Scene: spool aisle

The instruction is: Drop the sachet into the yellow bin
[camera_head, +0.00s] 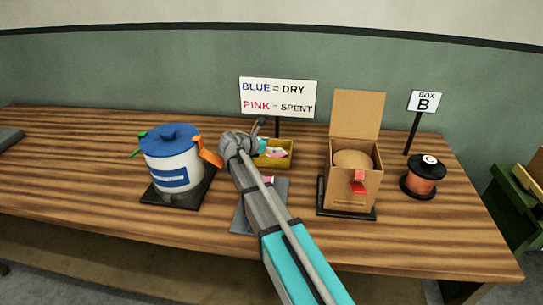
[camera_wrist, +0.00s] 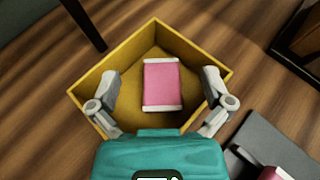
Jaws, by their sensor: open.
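The yellow bin (camera_wrist: 192,50) lies right under my gripper (camera_wrist: 160,104) in the wrist view. A pink sachet with white ends (camera_wrist: 162,84) shows inside the bin's outline, between and beyond my fingertips. It seems to lie on the bin floor, though its exact height is hard to tell. My fingers are spread wide and hold nothing. In the head view the yellow bin (camera_head: 275,162) stands behind my arm, with my gripper (camera_head: 264,148) over it and partly hiding it.
Another pink item (camera_wrist: 276,173) lies on a grey mat (camera_head: 273,204) in front of the bin. A blue-lidded white pot (camera_head: 172,160) stands left. An open cardboard box (camera_head: 350,194) and an orange spool (camera_head: 424,178) stand right. A sign (camera_head: 278,97) rises behind the bin.

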